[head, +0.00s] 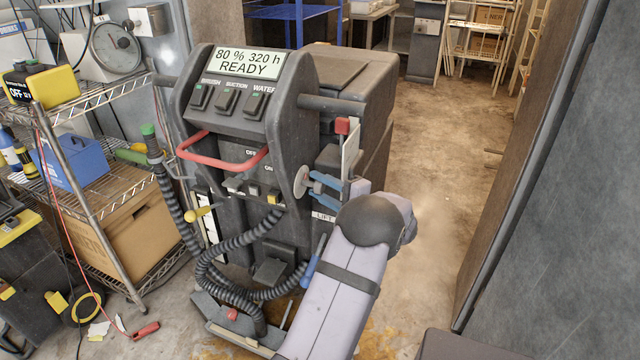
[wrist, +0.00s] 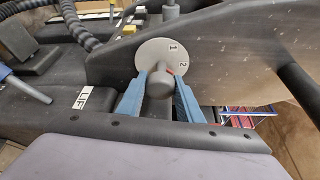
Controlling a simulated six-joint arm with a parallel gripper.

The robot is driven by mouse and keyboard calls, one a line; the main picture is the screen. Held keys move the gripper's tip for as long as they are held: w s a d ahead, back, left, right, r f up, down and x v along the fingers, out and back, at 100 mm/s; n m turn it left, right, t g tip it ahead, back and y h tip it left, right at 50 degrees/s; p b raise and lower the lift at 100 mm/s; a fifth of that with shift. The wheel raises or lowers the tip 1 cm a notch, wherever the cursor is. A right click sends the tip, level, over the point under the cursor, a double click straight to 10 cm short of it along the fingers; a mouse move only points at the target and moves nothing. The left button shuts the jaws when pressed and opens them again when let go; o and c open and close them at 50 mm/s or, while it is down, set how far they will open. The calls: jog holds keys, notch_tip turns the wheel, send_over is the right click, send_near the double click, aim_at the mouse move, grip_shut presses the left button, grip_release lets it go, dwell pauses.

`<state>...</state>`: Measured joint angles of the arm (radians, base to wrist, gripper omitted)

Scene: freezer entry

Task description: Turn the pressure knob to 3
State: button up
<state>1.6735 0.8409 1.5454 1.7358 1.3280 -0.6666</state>
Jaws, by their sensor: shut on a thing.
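The pressure knob (wrist: 159,86) is a dark grey knob on a pale round dial plate (wrist: 152,52) on the side of the machine. The numbers 1 and 2 show on the plate; no 3 is visible, and part of the plate is hidden. A small red mark shows at the knob's right edge, close to the 2. My gripper (wrist: 161,79) has its blue fingers on either side of the knob, shut on it. In the head view, my gripper (head: 313,187) reaches the plate (head: 300,181) from the right; the knob is mostly hidden between the fingers.
The floor machine (head: 235,125) has a display reading "80 % 320 h READY", a red handle (head: 225,160) and a black ribbed hose (head: 185,205). A red-topped lever (head: 342,126) stands just above my gripper. A wire shelf (head: 75,195) is at left; open floor (head: 450,130) is at right.

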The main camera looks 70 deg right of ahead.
jog(key=shift+r+m+g+y+p, duration=0.15)
jog(key=shift+m+g+y+p, duration=0.2)
jog(key=shift+m+p, duration=0.8)
jog(key=shift+m+g+p, duration=0.25)
jog(key=shift+m+p, duration=0.2)
jog(key=shift+m, duration=0.1)
jog(key=shift+y, duration=0.25)
jog(key=o, duration=1)
jog(key=v, duration=0.7)
jog(key=shift+s, duration=0.15)
